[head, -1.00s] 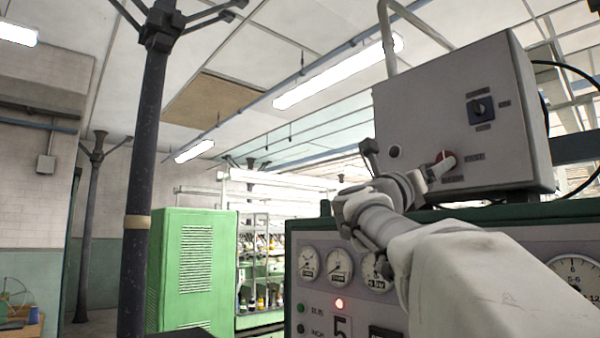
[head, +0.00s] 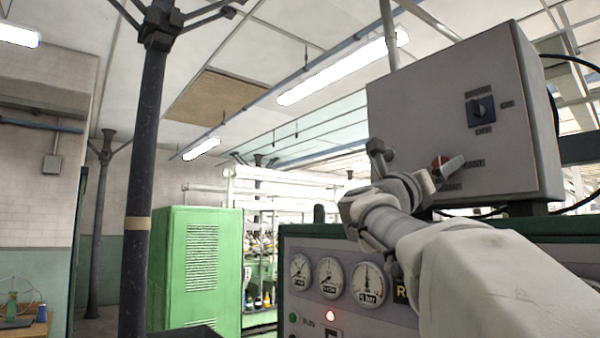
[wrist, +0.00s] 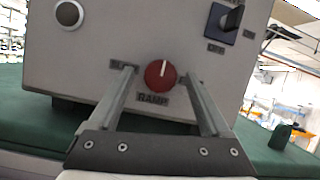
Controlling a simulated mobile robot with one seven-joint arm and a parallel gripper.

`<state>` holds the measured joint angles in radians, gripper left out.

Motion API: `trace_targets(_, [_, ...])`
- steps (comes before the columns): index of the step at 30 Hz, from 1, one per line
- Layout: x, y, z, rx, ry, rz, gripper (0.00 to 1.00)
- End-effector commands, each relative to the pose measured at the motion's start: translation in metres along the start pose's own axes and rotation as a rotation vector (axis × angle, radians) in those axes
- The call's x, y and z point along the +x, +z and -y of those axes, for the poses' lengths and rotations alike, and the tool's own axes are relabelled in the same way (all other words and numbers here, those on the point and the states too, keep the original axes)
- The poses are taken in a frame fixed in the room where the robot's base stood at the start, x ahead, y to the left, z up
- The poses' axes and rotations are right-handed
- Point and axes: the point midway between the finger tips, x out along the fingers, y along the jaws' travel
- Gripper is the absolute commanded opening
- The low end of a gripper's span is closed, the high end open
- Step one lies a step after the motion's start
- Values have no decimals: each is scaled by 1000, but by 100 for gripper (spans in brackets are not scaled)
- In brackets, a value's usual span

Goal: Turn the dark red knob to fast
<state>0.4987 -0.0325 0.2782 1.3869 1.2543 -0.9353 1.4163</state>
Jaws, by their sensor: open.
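The dark red knob (wrist: 160,75) sits on the front of a grey box (wrist: 110,30). Its white pointer line points nearly straight up in the wrist view. A label at its left reads like SLOW, one at its right is mostly hidden by a finger, and RAMP is below. My gripper (wrist: 158,76) is open, with one finger on each side of the knob in this view. I cannot tell whether the fingers touch it. In the head view the knob (head: 437,163) is partly hidden behind my gripper (head: 415,160), and FAST shows at its right.
A black switch (head: 481,111) is higher on the box, with an OFF label below it. A round button (wrist: 69,14) is at the box's upper left in the wrist view.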

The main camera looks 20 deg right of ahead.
Motion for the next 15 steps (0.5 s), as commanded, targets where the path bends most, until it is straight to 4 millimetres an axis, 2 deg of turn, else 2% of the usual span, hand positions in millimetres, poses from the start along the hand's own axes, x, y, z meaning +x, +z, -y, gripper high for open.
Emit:
trace_targets(12, [0,1,0,0,0,0,82])
trace_targets(15, [0,1,0,0,0,0,65])
